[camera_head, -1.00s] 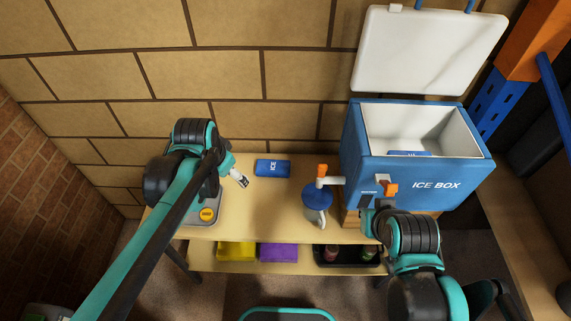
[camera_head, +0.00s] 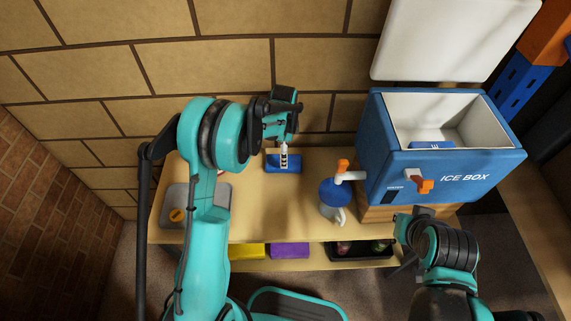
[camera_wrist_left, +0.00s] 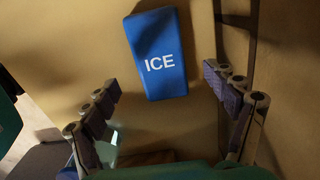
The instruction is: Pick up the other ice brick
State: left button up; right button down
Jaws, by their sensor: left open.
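One blue ice brick (camera_head: 271,165) lies flat on the wooden table by the back wall. In the left wrist view the same brick (camera_wrist_left: 158,50), marked ICE, lies ahead between the lines of the two fingers. My left gripper (camera_head: 284,160) is over the brick, pointing down, and partly hides it. Its fingers (camera_wrist_left: 163,86) are apart with nothing between them. Another blue brick (camera_head: 430,146) is inside the open ice box (camera_head: 440,182), partly hidden by the front wall. My right gripper (camera_head: 408,220) is low in front of the ice box; its fingers are not clear.
A blue-lidded jug (camera_head: 333,196) stands under the ice box's orange-handled tap (camera_head: 343,168), right of the brick. The shelf below holds a yellow item (camera_head: 247,251), a purple item (camera_head: 290,250) and a black tray (camera_head: 360,249).

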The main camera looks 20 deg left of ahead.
aim_at(272, 165)
pick_arm(q)
notch_tip(272, 165, down, 5)
jog(key=shift+a+r+b, duration=0.1)
jog(key=shift+a+b, duration=0.05)
jog(key=shift+b, duration=1)
jog(key=shift+f, duration=0.4)
jog(key=shift+r, duration=0.1)
jog(key=shift+c, duration=1)
jog(key=c, duration=1.3)
